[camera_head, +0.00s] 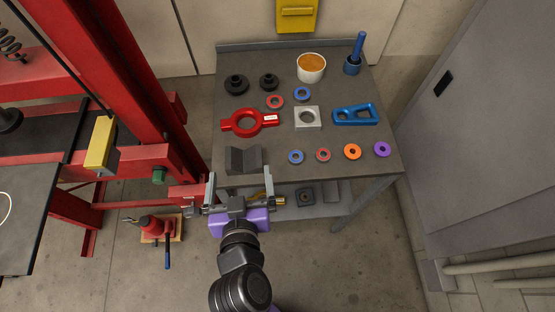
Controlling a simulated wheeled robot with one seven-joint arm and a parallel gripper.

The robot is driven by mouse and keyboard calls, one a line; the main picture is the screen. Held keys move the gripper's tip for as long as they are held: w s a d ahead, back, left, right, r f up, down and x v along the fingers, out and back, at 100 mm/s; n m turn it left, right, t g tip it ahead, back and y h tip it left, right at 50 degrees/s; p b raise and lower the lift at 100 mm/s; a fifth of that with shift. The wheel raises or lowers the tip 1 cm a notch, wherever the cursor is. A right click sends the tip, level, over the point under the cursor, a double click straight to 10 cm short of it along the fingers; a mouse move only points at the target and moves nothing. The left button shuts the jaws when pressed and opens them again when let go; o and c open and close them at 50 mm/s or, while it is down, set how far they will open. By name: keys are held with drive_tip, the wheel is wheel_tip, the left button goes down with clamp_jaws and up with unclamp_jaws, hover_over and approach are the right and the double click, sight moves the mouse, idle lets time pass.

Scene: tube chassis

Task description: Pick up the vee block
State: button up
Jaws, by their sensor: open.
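The vee block (244,160) is a dark grey block with a V-shaped groove. It sits at the front left corner of the grey workbench (340,150). My gripper (239,184) is open, with its two pale fingers set wide apart. In the picture it lies just below the vee block, at the bench's front edge. Nothing shows between the fingers. The height of the fingers relative to the bench top is hard to tell from this view.
Several coloured rings, such as an orange one (352,152), lie right of the block. A red clamp-like part (249,122) lies behind it. A white cup (311,67) stands at the back. A red press frame (140,90) rises close on the left. A grey cabinet (490,130) stands right.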

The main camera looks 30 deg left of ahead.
sight(244, 161)
drive_tip(key=shift+m+h, duration=0.3)
drive_tip(key=shift+m, duration=0.1)
drive_tip(key=shift+d+p+x, duration=0.15)
drive_tip(key=shift+p+x, duration=0.25)
drive_tip(key=shift+x, duration=1.6)
drive_tip(key=shift+d+p+x, duration=0.15)
drive_tip(key=shift+p+x, duration=0.25)
drive_tip(key=shift+x, duration=1.55)
drive_tip(key=shift+w+f, duration=0.1)
drive_tip(key=shift+f, duration=0.05)
drive_tip(key=c, duration=2)
drive_tip(key=shift+r, duration=0.3)
